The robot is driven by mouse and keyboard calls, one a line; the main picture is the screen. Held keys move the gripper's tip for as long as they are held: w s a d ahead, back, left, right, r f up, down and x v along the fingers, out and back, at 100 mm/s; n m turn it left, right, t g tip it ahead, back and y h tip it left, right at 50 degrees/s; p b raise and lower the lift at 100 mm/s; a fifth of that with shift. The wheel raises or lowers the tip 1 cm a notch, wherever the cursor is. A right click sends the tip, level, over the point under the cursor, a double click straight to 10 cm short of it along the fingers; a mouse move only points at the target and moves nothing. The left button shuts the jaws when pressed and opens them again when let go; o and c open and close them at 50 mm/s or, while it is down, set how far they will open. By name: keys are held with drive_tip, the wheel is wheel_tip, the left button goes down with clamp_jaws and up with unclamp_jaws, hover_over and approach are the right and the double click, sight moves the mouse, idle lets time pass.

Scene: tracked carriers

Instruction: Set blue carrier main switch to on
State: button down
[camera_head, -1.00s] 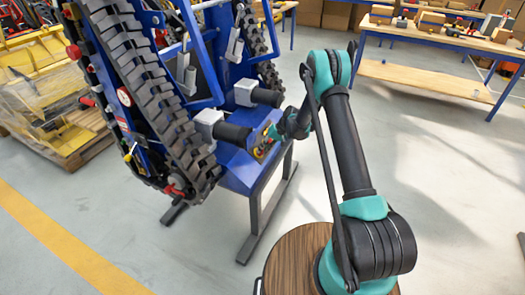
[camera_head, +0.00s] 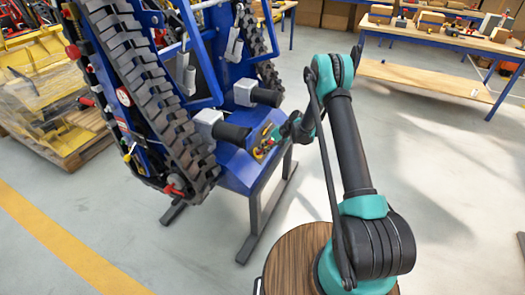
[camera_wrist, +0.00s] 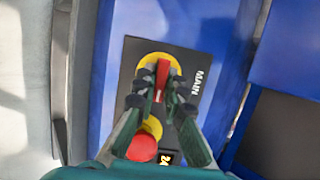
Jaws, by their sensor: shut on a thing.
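The blue carrier (camera_head: 236,169) stands upright on a grey stand, with its control panel facing my arm. In the wrist view its dark panel (camera_wrist: 128,62) bears the word MAIN beside the main switch (camera_wrist: 163,72), a red handle on a round yellow plate. The red handle runs roughly up and down in the picture. My gripper (camera_wrist: 160,92) has a dark fingertip on each side of the handle and is shut on it. The fingers hide part of the yellow plate. In the head view my gripper (camera_head: 275,137) is at the panel, small and partly hidden.
A red push button (camera_wrist: 142,147) on a yellow base and a small lit display (camera_wrist: 165,158) are close below the switch. Black rubber tracks (camera_head: 150,85) and a dark cylinder (camera_head: 233,134) flank the panel. A workbench (camera_head: 440,40) stands back right; the floor between is clear.

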drive_tip(key=c, duration=1.6)
unclamp_jaws()
drive_tip(key=v, duration=1.2)
drive_tip(key=shift+r, duration=0.1)
